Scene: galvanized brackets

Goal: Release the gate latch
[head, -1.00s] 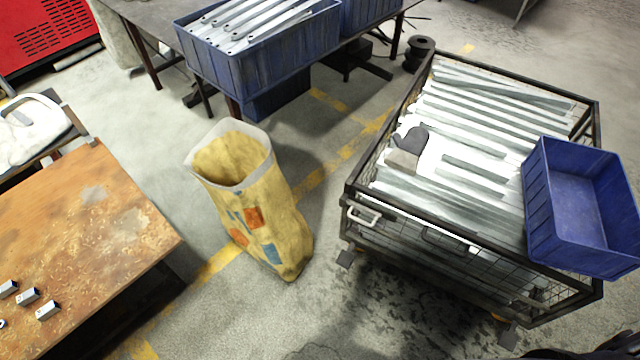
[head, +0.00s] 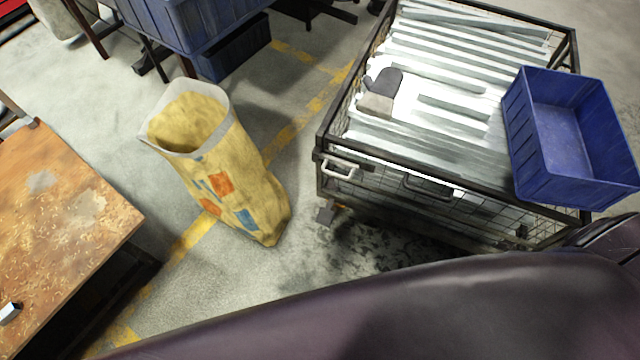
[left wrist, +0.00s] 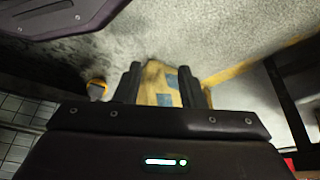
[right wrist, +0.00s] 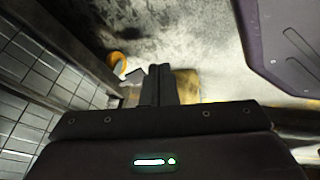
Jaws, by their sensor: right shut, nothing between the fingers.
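The wire-mesh cage (head: 322,152) has a dark frame and holds long galvanized strips. A pale looped handle (head: 340,176) sits at the left of its front side, and a dark handle (head: 428,190) is near the middle. I cannot tell which is the gate latch. My left gripper (left wrist: 160,68) is open and empty, with the yellow sack behind its fingers. My right gripper (right wrist: 158,68) is shut on nothing, beside the cage's mesh (right wrist: 50,70). Neither gripper shows in the head view, where my arm covers the bottom.
A blue bin (head: 570,140) rests on the cage's right edge, and a grey glove (head: 380,88) lies on the strips. The yellow sack (head: 235,175) stands left of the cage. A rusty table (head: 60,220) is farther left. Floor is clear between sack and cage.

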